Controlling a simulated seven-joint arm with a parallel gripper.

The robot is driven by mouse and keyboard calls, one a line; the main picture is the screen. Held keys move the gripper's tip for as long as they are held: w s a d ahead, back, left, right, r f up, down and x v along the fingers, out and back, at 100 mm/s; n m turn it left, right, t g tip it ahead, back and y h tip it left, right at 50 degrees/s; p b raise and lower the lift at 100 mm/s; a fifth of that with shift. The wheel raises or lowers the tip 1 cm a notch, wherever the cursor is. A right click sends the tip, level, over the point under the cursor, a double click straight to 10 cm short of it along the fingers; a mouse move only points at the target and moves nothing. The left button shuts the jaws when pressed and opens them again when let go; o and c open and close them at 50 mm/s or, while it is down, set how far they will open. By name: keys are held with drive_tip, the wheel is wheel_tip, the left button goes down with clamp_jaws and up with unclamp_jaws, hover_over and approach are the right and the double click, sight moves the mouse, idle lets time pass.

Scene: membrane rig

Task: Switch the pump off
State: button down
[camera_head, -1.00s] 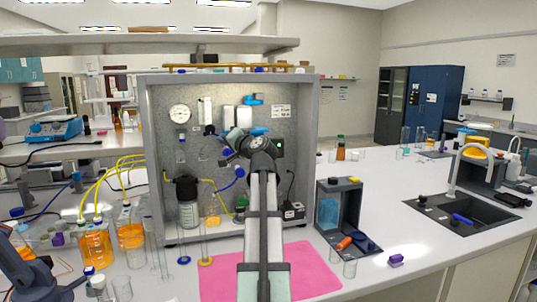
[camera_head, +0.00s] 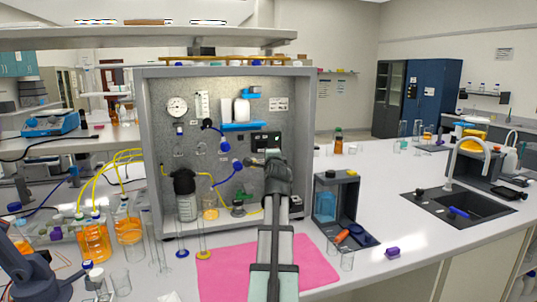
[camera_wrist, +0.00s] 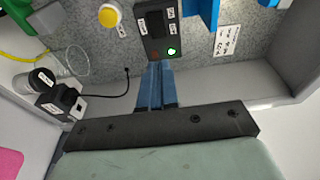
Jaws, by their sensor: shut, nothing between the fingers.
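A black control box (camera_wrist: 160,30) with white labels is on the rig's back panel in the wrist view. Its green light (camera_wrist: 172,51) glows, beside a dim red spot. The same box (camera_head: 266,140) shows in the head view, just above my gripper. My gripper (camera_wrist: 157,68) is shut and empty, with its blue-grey fingertips near the box's lower edge. I cannot tell whether they touch it. In the head view the dark wrist of my gripper covers part of the panel and hides the fingertips. I cannot tell which part is the pump.
The grey rig housing (camera_head: 152,150) surrounds the panel, its side wall close on the right. A pink mat (camera_head: 222,272) lies in front.

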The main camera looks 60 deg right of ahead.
approach(268, 142)
drive_tip(key=x, duration=0.3)
drive_tip(key=w+x, duration=0.1)
drive_tip(key=x, duration=0.1)
drive_tip(key=shift+w+a+f, duration=0.1)
drive_tip(key=shift+a+f, duration=0.05)
drive_tip(key=shift+a, duration=0.05)
drive_tip(key=shift+d+r, duration=0.2)
drive_tip(key=shift+d, duration=0.85)
drive_tip(key=shift+w, duration=0.1)
drive_tip(key=s+a, duration=0.8)
drive_tip(key=s, duration=0.4)
drive_tip(key=shift+s+a, duration=0.2)
drive_tip(key=shift+a, duration=0.2)
drive_tip(key=shift+f, duration=0.1)
